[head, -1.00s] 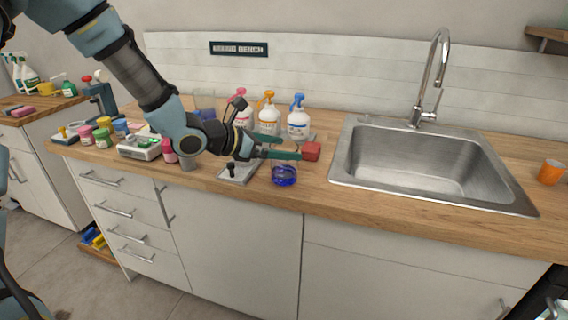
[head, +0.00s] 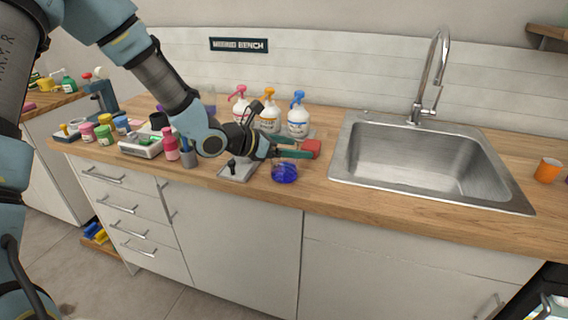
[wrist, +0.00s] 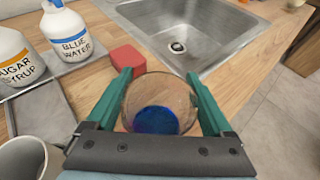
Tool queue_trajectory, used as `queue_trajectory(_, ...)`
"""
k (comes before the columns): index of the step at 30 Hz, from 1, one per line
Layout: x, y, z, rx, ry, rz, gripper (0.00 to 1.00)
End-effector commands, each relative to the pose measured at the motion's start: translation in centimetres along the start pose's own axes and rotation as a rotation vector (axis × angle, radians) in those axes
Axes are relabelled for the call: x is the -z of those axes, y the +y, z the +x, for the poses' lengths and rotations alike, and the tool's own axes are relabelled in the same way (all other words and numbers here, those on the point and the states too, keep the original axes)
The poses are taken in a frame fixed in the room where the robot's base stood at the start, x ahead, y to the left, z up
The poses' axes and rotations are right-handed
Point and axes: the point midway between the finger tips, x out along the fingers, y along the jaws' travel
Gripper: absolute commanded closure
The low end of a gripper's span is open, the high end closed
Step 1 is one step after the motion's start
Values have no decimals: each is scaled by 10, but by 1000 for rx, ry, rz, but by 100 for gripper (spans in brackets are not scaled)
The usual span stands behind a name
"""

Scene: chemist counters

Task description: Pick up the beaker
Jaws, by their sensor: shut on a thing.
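The beaker (wrist: 157,105) is clear glass with dark blue liquid in its bottom. In the wrist view it stands between the two green fingers of my gripper (wrist: 160,90), which are shut on its sides. In the head view the beaker (head: 284,172) is at the counter's front edge, in front of the fingers of my gripper (head: 294,148). I cannot tell whether its base still touches the counter.
A red block (head: 311,147) lies just beyond the fingers. Several pump bottles (head: 298,120) stand behind, and a grey stand (head: 240,171) is to the left. The steel sink (head: 430,150) is to the right. An orange cup (head: 547,170) stands at far right.

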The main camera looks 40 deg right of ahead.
Motion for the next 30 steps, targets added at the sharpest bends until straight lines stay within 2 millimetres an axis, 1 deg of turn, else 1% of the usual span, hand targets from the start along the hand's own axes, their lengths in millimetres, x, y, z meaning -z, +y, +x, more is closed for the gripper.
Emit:
queue_trajectory(1, 0, 0, 0, 0, 0, 0, 52)
queue_trajectory(6, 0, 0, 0, 0, 0, 0, 71)
queue_trajectory(9, 0, 0, 0, 0, -1, 0, 80)
queue_trajectory(17, -1, 0, 0, 0, -1, 0, 80)
queue_trajectory(22, -4, 0, -2, 0, -1, 0, 80)
queue_trajectory(30, -22, 0, -9, -1, -2, 4, 80)
